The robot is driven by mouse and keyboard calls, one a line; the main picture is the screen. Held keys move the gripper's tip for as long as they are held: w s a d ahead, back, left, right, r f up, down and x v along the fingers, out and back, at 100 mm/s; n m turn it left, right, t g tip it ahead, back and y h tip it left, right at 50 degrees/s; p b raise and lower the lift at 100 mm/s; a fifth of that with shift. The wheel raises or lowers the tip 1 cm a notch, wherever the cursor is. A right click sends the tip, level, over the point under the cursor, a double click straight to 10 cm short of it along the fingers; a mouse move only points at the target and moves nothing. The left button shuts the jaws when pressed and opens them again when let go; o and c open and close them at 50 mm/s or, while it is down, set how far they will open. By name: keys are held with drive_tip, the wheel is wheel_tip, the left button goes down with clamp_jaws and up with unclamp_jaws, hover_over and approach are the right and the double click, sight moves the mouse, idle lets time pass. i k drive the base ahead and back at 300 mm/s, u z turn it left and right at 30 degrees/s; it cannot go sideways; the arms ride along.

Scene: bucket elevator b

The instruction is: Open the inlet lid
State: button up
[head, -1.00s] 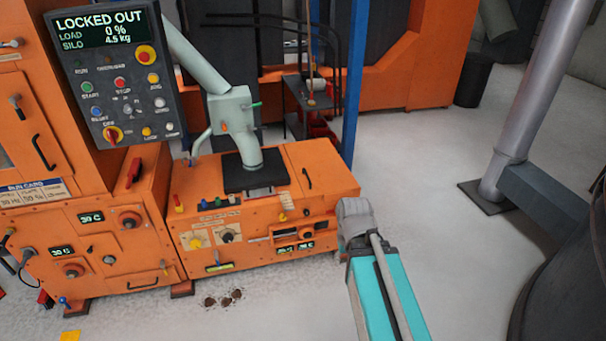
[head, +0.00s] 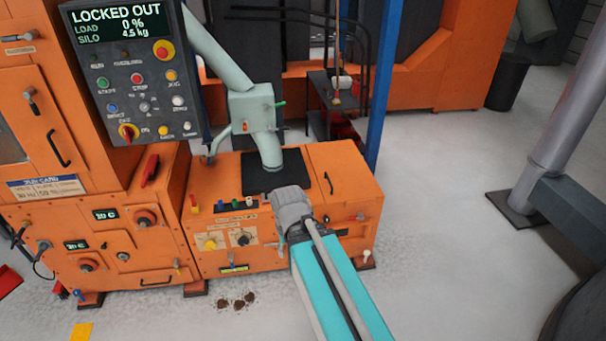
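The orange inlet box (head: 225,180) stands low at the centre in the head view. The right part of its top is a flat orange panel (head: 347,165) with a black bar handle (head: 329,178); it looks closed and seems to be the inlet lid. A black plate (head: 308,160) lies left of it, under the grey-green chute (head: 266,148). My gripper (head: 289,205) is seen from behind at the end of my teal arm, in front of the box and left of the handle in the picture. Its fingers are hidden, and I cannot tell whether it touches anything.
A control panel (head: 120,72) reads "LOCKED OUT", load 0 %, silo 4.5 kg. A blue post (head: 381,90) rises behind the box's right side. Small dark clumps (head: 238,301) lie on the floor in front. The floor to the right is clear up to a grey pipe stand (head: 512,203).

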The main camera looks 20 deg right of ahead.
sight(343, 175)
drive_tip(key=i, duration=1.35)
drive_tip(key=z, duration=0.9)
